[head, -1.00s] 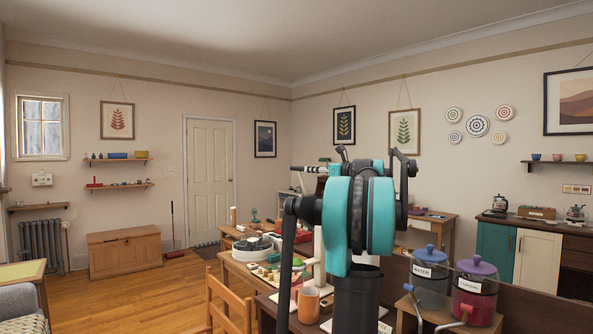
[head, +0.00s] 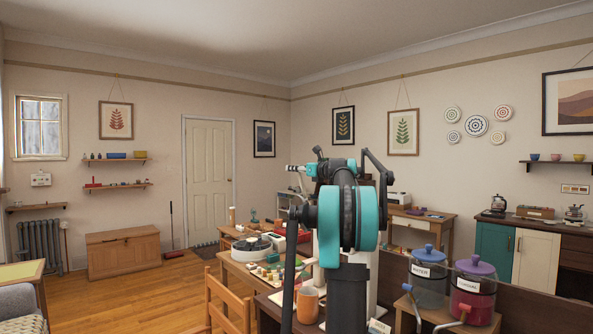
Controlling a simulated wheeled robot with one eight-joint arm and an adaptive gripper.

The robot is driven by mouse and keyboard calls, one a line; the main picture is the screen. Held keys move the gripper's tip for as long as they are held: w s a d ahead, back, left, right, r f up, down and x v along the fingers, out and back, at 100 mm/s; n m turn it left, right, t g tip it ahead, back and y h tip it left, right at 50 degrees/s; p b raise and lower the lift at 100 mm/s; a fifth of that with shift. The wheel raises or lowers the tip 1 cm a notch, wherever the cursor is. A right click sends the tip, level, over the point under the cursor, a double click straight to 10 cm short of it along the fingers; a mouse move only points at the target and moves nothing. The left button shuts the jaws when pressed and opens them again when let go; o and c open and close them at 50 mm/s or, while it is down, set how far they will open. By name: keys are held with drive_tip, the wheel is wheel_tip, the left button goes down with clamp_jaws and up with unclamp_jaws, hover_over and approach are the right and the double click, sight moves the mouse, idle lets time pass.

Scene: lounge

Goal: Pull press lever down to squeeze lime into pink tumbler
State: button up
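My teal and black arm fills the middle of the head view and covers much of the work area. The fingers of my gripper cannot be made out behind the arm's links. White upright parts, perhaps of the press (head: 374,285), show beside my arm; the shape is mostly covered. The lever cannot be clearly told apart from the arm parts. The pink tumbler and the lime cannot be made out.
The water jar (head: 429,287) and the purple-lidded cordial jar (head: 472,302) stand close on the right. A wooden chair (head: 224,300) is at front left. Floor farther left is clear.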

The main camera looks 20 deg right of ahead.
clamp_jaws()
drive_tip(key=shift+a, duration=0.1)
